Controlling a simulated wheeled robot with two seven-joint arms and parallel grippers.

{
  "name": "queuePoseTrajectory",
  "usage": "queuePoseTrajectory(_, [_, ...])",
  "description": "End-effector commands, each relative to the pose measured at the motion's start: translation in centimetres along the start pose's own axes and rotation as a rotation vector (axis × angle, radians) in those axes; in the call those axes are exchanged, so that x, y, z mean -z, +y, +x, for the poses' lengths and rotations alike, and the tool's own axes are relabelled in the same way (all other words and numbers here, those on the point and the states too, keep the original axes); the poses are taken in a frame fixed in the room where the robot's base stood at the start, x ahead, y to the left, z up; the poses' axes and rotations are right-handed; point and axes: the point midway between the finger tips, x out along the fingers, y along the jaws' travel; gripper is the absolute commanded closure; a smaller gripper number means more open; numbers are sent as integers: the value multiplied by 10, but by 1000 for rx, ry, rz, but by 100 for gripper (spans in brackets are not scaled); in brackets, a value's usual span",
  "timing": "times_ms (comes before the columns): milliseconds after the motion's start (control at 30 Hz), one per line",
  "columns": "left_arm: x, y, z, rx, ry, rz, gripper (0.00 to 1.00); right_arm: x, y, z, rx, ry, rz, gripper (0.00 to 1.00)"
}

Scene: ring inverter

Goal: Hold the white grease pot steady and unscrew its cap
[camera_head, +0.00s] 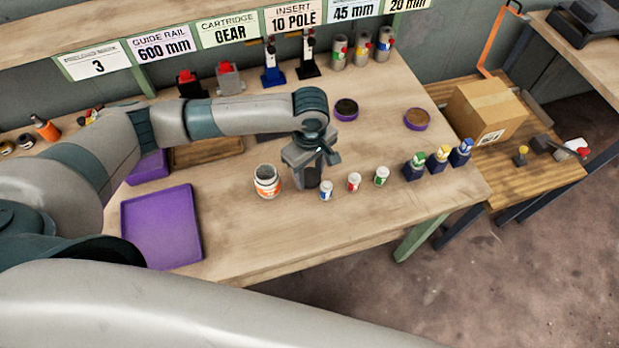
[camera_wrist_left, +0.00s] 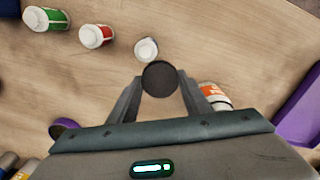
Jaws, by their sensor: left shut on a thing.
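A white pot (camera_head: 267,184) with an orange label, which looks like the grease pot, stands upright on the bench. Its top is grey inside a pale rim; I cannot tell if that is a cap or an opening. In the left wrist view the pot (camera_wrist_left: 213,96) is partly hidden behind a finger. My left gripper (camera_head: 313,170) points down just right of the pot, apart from it. It is shut on a dark round piece (camera_wrist_left: 160,78), seen as a dark cylinder (camera_head: 312,178) near the bench top. My right gripper is out of view.
Small white jars with blue (camera_head: 327,191), red (camera_head: 354,182) and green (camera_head: 382,176) labels stand to the right. A purple tray (camera_head: 160,228) lies at left. Round purple dishes (camera_head: 417,119) sit behind. The bench's front middle is clear.

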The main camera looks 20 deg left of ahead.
Motion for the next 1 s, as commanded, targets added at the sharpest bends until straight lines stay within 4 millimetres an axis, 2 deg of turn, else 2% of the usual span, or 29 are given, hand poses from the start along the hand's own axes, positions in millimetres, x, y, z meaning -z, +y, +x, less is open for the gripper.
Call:
queuePoseTrajectory(167, [0, 0, 3, 1, 0, 0, 83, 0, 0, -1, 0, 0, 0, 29])
queuePoseTrajectory(500, [0, -1, 36, 2, 1, 0, 83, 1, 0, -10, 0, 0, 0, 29])
queuePoseTrajectory(900, [0, -1, 40, 1, 0, 0, 83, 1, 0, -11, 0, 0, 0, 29])
queuePoseTrajectory(933, [0, 0, 40, 1, 1, 0, 51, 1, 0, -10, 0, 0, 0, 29])
queuePoseTrajectory(1000, [0, 0, 40, 0, 1, 0, 37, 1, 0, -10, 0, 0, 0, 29])
